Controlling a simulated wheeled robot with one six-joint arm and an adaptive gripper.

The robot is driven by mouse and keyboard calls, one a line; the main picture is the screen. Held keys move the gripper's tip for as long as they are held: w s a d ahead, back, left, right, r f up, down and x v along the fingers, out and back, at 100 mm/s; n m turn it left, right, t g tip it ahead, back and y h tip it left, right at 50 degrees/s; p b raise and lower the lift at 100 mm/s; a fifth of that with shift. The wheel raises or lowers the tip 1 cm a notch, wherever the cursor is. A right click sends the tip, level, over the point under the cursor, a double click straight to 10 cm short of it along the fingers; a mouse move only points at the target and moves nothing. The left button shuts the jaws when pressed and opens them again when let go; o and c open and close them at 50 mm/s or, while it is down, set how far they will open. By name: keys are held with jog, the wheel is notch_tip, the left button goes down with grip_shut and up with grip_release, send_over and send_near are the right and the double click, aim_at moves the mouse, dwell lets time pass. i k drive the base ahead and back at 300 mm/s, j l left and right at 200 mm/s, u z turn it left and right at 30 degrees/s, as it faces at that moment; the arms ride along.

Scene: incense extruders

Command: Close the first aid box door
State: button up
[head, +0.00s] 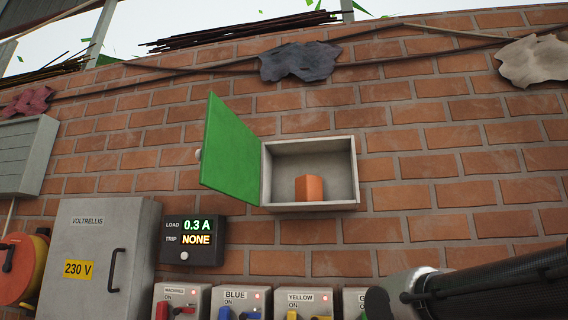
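The first aid box (353,172) is a small grey-white box fixed to the brick wall, a little right of the middle of the head view. Its green door (231,152) is hinged on the left side and stands wide open, swung out to the left. A small light knob (198,155) shows at the door's left edge. An orange block-like item (309,188) stands inside the box. A dark part of my arm shows at the lower right, below and right of the box and apart from it. My gripper's fingertips cannot be made out.
Below the door is a dark load display (193,240). A grey electrical cabinet (98,258) stands at lower left beside an orange reel (20,268). Several switch boxes (237,300) line the bottom. A grey louvred box (25,155) hangs at far left. The wall right of the box is clear.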

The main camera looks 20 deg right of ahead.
aim_at(230, 156)
jog(key=i+j+z, duration=0.1)
jog(key=j+z, duration=0.25)
jog(key=i+j+z, duration=0.1)
jog(key=z, duration=0.25)
jog(key=j+z, duration=0.35)
jog(key=i+j, duration=0.1)
jog(key=j, duration=0.55)
jog(key=i+j, duration=0.1)
jog(key=j, duration=0.6)
